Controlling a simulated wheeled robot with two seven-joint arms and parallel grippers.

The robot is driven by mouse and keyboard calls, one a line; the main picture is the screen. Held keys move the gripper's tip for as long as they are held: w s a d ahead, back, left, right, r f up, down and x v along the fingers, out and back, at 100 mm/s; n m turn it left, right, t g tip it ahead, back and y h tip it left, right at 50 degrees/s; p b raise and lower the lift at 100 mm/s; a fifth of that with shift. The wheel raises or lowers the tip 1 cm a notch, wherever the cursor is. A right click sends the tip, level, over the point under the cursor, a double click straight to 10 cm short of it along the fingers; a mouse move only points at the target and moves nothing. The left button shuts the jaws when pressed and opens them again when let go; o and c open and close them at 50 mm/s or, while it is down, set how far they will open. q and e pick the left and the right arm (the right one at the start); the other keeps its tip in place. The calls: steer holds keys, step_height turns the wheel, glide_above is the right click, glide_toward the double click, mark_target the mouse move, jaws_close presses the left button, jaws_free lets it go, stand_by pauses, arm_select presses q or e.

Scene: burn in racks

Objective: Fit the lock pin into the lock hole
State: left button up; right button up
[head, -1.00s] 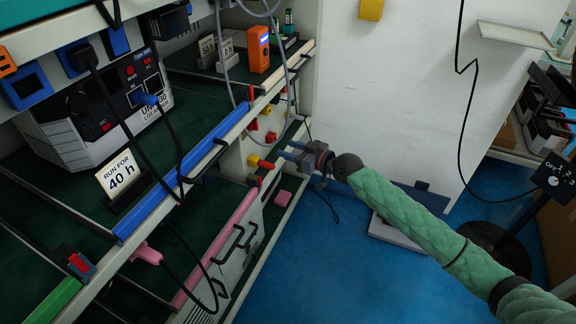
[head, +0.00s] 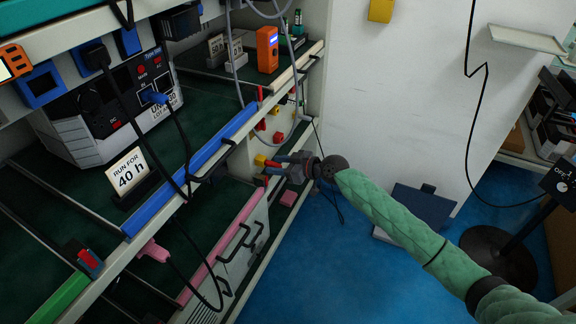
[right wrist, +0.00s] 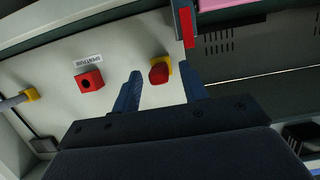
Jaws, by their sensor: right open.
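My right gripper (head: 275,167) is open at the rack's end panel, and its blue fingers also show in the right wrist view (right wrist: 162,72). A red knob on a yellow base (right wrist: 159,71), probably the lock pin, lies between the fingertips in that view, with gaps on both sides. Its yellow part also shows in the head view (head: 260,160). A red block with a dark round hole (right wrist: 89,81), probably the lock hole, is on the pale panel left of the fingers, under a small label (right wrist: 88,61). Its lettering is too small to read surely. My left gripper is out of view.
A red bar (right wrist: 186,27) stands close to the right fingertip. A yellow fitting with a grey rod (right wrist: 31,95) is at the panel's left. A pink-edged drawer unit (head: 240,250) is below the gripper. Open blue floor (head: 320,265) lies right of the rack.

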steer(key=shift+x, duration=0.95)
steer(key=c, duration=0.9)
steer(key=o, duration=0.9)
steer(key=shift+s, duration=0.1)
